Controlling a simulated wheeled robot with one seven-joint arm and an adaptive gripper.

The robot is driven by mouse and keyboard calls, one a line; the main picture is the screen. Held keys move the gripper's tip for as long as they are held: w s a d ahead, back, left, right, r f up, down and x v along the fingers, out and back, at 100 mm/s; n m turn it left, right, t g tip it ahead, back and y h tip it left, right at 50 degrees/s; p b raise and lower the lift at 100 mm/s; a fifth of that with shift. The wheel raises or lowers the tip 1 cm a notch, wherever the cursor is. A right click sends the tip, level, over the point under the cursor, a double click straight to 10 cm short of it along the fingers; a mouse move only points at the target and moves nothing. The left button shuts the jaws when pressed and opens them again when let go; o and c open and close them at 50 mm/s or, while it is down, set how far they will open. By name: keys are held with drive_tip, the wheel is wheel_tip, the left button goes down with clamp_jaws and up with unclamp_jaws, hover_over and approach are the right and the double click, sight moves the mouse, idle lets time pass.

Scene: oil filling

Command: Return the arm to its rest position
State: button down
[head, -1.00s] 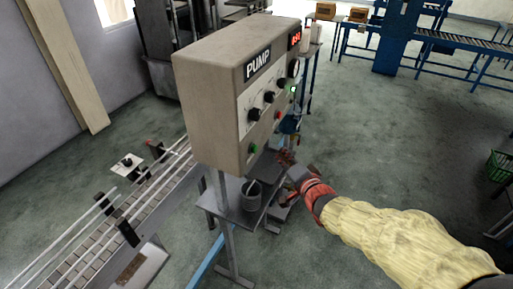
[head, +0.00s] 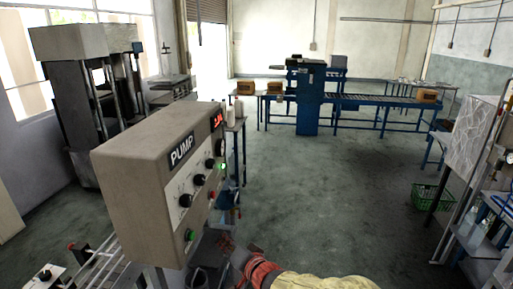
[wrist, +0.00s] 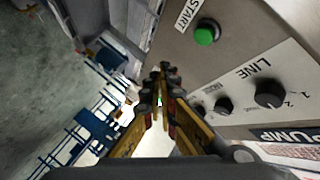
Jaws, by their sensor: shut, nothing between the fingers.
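My gripper (wrist: 164,74) is shut and empty, its yellow and black fingers together in the middle of the wrist view. In the head view, my arm in its yellow sleeve (head: 318,282) reaches in from the bottom edge, with a red wrist part (head: 262,274). The gripper there is low, just right of the pump box, and is small and partly cut by dark shapes. The beige pump box (head: 140,200) stands at left centre. Its panel, with a green START button (wrist: 206,32) and a LINE knob (wrist: 269,94), fills the right of the wrist view.
A conveyor (head: 98,268) runs at the lower left. Blue roller tables (head: 365,103) with cardboard boxes stand at the back. A green basket (head: 430,198) and a workbench are at right. The middle floor is open.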

drive_tip(key=s+d+f+n+g+h, duration=0.35)
drive_tip(key=s+d+f+h, duration=0.25)
drive_tip(key=d+f, duration=0.5)
drive_tip(key=s+d+r+g+h+b, duration=0.1)
drive_tip(key=s+d+r+b, duration=0.3)
drive_tip(key=s+d, duration=0.7)
drive_tip(key=s+d+r+m+g+h+b, duration=0.1)
drive_tip(key=s+d+r+b, duration=0.4)
drive_tip(key=s+d, duration=0.7)
drive_tip(key=shift+s+r+h, duration=0.15)
drive_tip(key=shift+s+h, duration=0.55)
drive_tip(key=shift+h, duration=0.1)
